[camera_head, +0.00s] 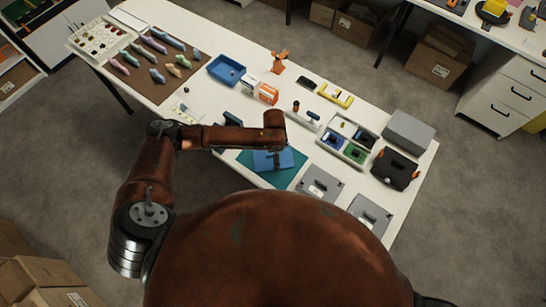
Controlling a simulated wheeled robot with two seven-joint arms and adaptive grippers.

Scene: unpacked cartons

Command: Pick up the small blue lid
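A small flat blue piece, which looks like the blue lid (262,162), lies on a teal mat (287,180) near the table's front edge. My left arm reaches in from the left, and my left gripper (278,158) points down over this blue piece. The gripper is small and dark here, and its fingers blend into the blue piece. I cannot tell whether they touch it or are open or shut. My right gripper is not in view.
The white table (205,95) also holds a blue tray (227,70), an orange-and-white box (262,91), a divided tray (348,138), a grey box (408,131), a black case (395,169) and grey panels (320,184). My brown body fills the lower middle.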

